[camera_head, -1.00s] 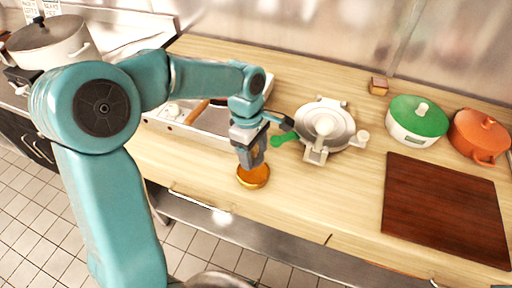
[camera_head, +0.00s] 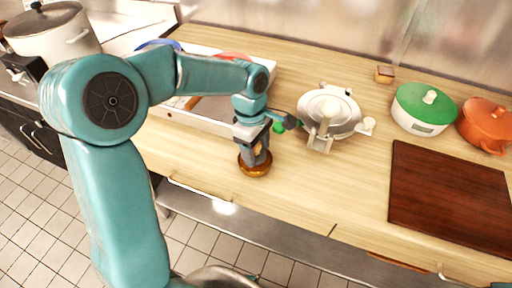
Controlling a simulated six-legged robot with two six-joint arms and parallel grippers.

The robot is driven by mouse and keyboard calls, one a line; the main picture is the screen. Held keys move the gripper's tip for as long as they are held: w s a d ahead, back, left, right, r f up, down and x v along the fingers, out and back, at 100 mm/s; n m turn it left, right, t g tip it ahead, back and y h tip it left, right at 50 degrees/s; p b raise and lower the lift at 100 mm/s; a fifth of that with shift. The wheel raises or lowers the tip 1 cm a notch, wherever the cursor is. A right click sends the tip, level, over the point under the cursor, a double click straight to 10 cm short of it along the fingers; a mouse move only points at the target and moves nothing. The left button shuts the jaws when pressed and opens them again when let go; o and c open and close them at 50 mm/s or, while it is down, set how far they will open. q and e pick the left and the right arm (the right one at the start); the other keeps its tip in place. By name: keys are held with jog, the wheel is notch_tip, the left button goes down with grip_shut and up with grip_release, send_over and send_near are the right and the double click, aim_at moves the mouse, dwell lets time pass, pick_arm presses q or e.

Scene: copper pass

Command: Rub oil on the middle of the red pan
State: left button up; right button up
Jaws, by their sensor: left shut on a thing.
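My left gripper (camera_head: 257,157) points down near the front of the counter, shut on a round amber-brown thing (camera_head: 254,170) with a wide base. Its fingers hide the upper part, and I cannot tell whether the base touches the counter. A red round edge (camera_head: 233,56), perhaps of the red pan, shows behind my left arm at the back of the white-rimmed tray or cooktop; its middle is hidden. My right gripper is not in view.
A grey-white round press (camera_head: 328,112) stands right of my gripper, with a green handle (camera_head: 279,127) beside it. A blue rim (camera_head: 158,44) shows behind my arm. A green-lidded pot (camera_head: 424,105), an orange pot (camera_head: 485,122) and a dark board (camera_head: 450,200) are at the right.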

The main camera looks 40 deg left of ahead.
pick_arm(q)
jog(key=shift+s, duration=0.1)
jog(key=shift+f, duration=0.15)
jog(key=shift+f+b, duration=0.4)
jog(key=shift+b, duration=0.05)
dwell(1.2)
jog(key=shift+r, duration=0.1)
jog(key=shift+r+p, duration=0.55)
notch_tip(320, 180, up, 6)
jog(key=p, duration=0.4)
jog(key=shift+p, duration=0.35)
jog(key=shift+f, duration=0.1)
